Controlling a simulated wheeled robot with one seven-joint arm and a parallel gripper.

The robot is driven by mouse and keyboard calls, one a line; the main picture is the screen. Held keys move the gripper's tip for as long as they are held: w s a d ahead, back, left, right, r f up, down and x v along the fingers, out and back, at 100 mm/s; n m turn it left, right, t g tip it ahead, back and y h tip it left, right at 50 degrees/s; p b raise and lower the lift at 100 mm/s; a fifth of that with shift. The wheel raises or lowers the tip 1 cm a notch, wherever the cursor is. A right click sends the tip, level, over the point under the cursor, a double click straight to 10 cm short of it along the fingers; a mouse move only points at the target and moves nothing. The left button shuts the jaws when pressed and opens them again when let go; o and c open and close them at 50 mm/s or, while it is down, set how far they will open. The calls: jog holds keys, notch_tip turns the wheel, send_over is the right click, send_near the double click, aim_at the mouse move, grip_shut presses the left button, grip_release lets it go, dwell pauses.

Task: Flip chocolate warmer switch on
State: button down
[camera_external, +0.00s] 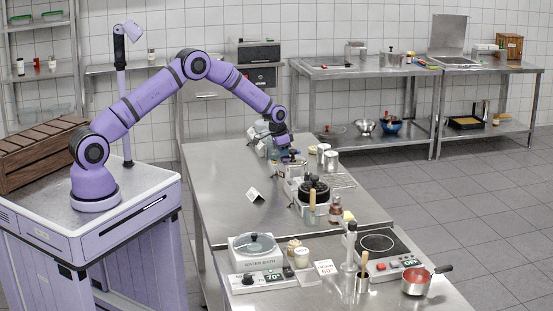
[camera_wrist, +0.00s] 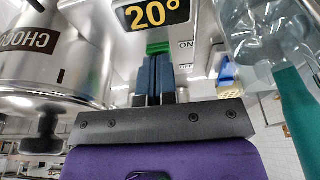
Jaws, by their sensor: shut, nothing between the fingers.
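The chocolate warmer shows in the wrist view as a steel body with a pot labelled "CHOCO..." (camera_wrist: 50,50) and a black display (camera_wrist: 152,14) reading 20° in yellow. Its small green switch (camera_wrist: 158,46) sits just below the display, with an "ON" label (camera_wrist: 186,44) to its right. My gripper (camera_wrist: 156,60) is shut and empty, its dark blue fingertips right at the switch's lower edge. I cannot tell if they touch. In the external view my gripper (camera_external: 287,156) is low at the far end of the steel table, and the warmer is hard to make out there.
A clear bottle-like thing with a teal part (camera_wrist: 297,110) is close on the right in the wrist view. Metal canisters (camera_external: 331,160) and a black-topped pot (camera_external: 314,188) stand nearby on the table (camera_external: 225,180). The table's left side is mostly clear.

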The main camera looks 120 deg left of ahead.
jog(key=shift+w+a+r, duration=0.25)
jog(key=shift+w+a, duration=0.1)
jog(key=shift+r, duration=0.2)
jog(key=v, duration=0.3)
jog(key=shift+a+r, duration=0.1)
jog(key=shift+r, duration=0.35)
jog(key=s+d+r, duration=0.3)
jog(key=r, duration=0.5)
jog(key=shift+s+d+r, duration=0.2)
jog(key=shift+d+r, duration=0.05)
